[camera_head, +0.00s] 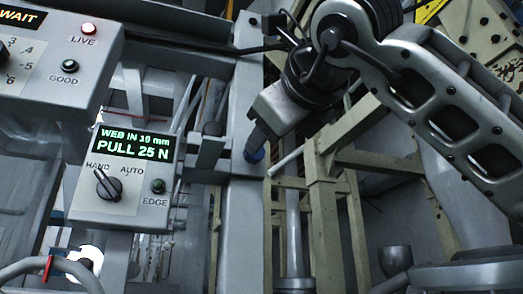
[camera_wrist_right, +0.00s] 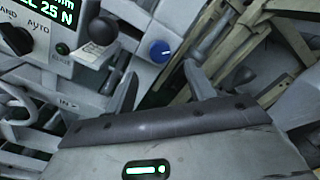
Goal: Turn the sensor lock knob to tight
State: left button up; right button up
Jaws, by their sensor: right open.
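A round blue knob with a white pointer mark (camera_wrist_right: 160,51) sits on a grey metal face in the right wrist view. No label for it is readable. In the head view the knob (camera_head: 254,155) is on the upright grey beam and partly covered by my right gripper's fingers. My right gripper (camera_head: 260,140) reaches in from the upper right. In the right wrist view its fingers (camera_wrist_right: 163,82) are apart with nothing between them, and the knob shows just beyond the gap. I cannot tell whether a finger touches it. My left gripper is not in view.
A black ball-ended lever (camera_wrist_right: 103,30) stands left of the knob. Another panel (camera_head: 60,50) is at upper left. Beige frame bars (camera_head: 320,200) stand close at right.

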jog(key=b+v, duration=0.1)
jog(key=v, duration=0.7)
jog(key=shift+s, duration=0.3)
